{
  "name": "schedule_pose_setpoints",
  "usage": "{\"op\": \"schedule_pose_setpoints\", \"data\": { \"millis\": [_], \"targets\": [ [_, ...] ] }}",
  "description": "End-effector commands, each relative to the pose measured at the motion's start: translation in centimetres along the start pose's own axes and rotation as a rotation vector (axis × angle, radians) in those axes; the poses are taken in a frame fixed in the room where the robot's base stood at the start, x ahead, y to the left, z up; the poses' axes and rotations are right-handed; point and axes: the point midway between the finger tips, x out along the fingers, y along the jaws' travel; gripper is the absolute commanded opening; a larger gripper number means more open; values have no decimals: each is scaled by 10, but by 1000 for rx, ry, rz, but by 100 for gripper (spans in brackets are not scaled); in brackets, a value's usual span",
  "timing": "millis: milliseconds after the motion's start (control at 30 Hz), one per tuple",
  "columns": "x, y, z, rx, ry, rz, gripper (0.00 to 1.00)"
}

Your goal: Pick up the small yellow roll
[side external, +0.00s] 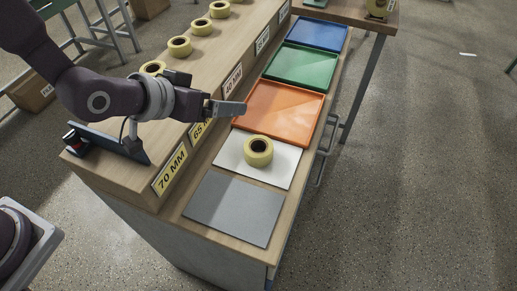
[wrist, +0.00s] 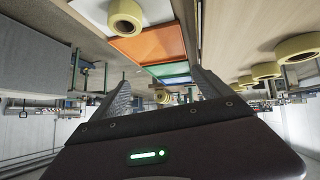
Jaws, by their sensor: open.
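Several yellow rolls stand in view, and I cannot tell for sure which is the small one. One roll (side external: 258,151) lies flat on the white sheet (side external: 283,169); it also shows at the top of the wrist view (wrist: 126,15). A row of rolls stands on the upper wooden shelf, among them a near roll (side external: 180,47), a middle roll (side external: 202,26) and a far roll (side external: 220,9). The row shows at right in the wrist view (wrist: 299,47). My gripper (side external: 234,108) is open and empty above the shelf's front edge, apart from every roll. Its fingers also show in the wrist view (wrist: 162,88).
An orange tray (side external: 281,112), a green tray (side external: 303,68) and a blue tray (side external: 317,34) line the lower ledge. A grey sheet (side external: 235,208) lies at its near end. Size labels (side external: 170,174) run along the shelf front. Another roll (side external: 379,6) sits on a far table.

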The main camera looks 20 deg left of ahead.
Motion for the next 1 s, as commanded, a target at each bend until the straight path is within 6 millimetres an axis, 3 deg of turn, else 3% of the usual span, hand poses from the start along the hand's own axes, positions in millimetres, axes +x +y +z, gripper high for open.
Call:
{"op": "schedule_pose_setpoints", "data": {
  "millis": [33,100,200,333,467,800,1000],
  "targets": [
    [24,11,26,31,20,4,89],
    [47,23,52,74,90,13,89],
    [64,36,86,139,178,34,89],
    [68,44,113,200,252,62,89],
    [74,46,117,216,281,72,89],
    [127,52,95,213,283,71,89],
    [135,52,93,215,281,71,89]
  ]
}}
